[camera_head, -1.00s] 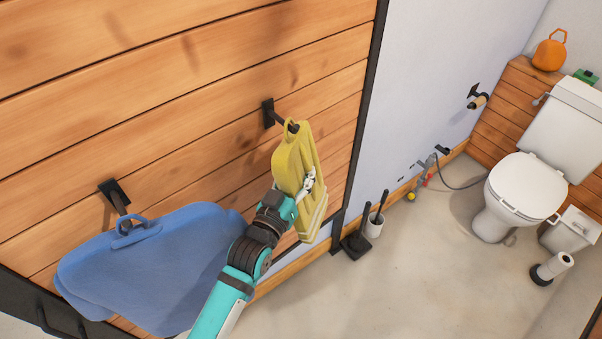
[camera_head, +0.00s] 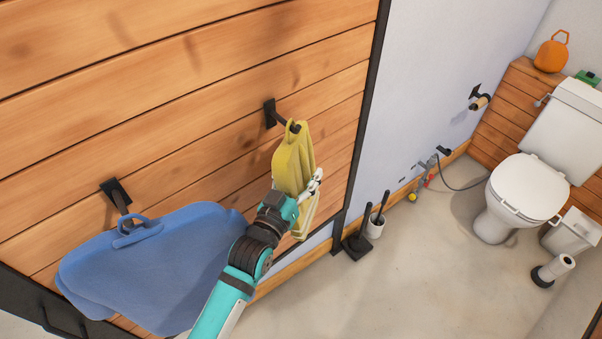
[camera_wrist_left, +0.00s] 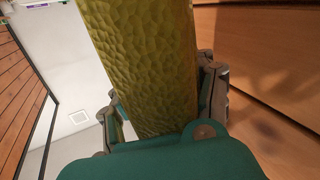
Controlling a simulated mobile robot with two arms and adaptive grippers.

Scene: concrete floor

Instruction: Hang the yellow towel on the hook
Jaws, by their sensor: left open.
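The yellow towel (camera_head: 296,160) is at the right-hand black hook (camera_head: 272,113) on the wooden wall. Its top loop is at the hook's tip, and the cloth hangs down beside the wall. My left gripper (camera_head: 312,187) is open at the towel's side, with its fingers around the cloth. In the left wrist view the towel (camera_wrist_left: 145,60) fills the middle, between the spread fingers of the gripper (camera_wrist_left: 165,105). The towel hides part of the fingers in the head view. My right gripper is not in view.
A blue towel (camera_head: 150,265) hangs on the left-hand hook (camera_head: 115,193), close to my left arm. A toilet brush set (camera_head: 374,226) stands on the floor beyond the wall's edge. A toilet (camera_head: 520,190) stands at the right. The floor between is mostly clear.

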